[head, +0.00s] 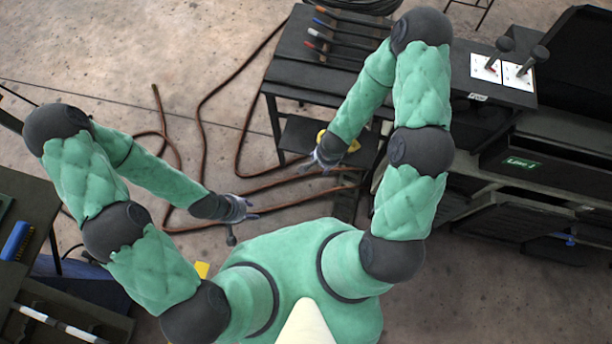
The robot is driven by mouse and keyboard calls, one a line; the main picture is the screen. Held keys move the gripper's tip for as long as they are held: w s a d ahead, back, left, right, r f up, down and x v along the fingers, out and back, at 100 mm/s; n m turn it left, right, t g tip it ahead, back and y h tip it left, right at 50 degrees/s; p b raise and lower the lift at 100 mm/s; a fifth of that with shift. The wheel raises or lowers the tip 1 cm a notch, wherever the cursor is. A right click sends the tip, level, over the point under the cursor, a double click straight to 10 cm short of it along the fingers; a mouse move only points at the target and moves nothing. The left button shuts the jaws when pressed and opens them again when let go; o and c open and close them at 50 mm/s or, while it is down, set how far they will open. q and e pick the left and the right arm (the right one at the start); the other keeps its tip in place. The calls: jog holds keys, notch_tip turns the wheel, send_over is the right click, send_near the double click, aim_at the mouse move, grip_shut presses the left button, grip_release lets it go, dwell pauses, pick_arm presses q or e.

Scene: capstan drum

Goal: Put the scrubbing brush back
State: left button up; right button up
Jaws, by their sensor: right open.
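A blue block with a ridged, bristle-like edge (17,240) lies on the dark table at the far left. It looks like the scrubbing brush, but I cannot be sure at this size. My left gripper (243,217) hangs over the floor in the middle, well to the right of that table; a small dark piece points down from it, and its jaw state is unclear. My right gripper (322,162) is open, in front of the back workbench's lower shelf. A yellow object (352,143) shows just beside it, partly hidden by my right arm.
The left table (38,197) and a dark unit with a striped bar (60,325) border the left side. Behind stands the workbench (290,70) with several handled tools (335,40). Brown ropes (203,130) lie on the floor. Lever panels (502,70) and dark drawers (535,165) fill the right.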

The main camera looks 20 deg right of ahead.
jog(key=s+a+n+g+y, duration=0.1)
jog(key=s+a+n+y, duration=0.2)
jog(key=s+a+n, duration=0.3)
jog(key=s+a+f, duration=0.1)
jog(key=s+a, duration=0.2)
jog(key=shift+g+y, duration=0.3)
jog(key=shift+a, duration=0.1)
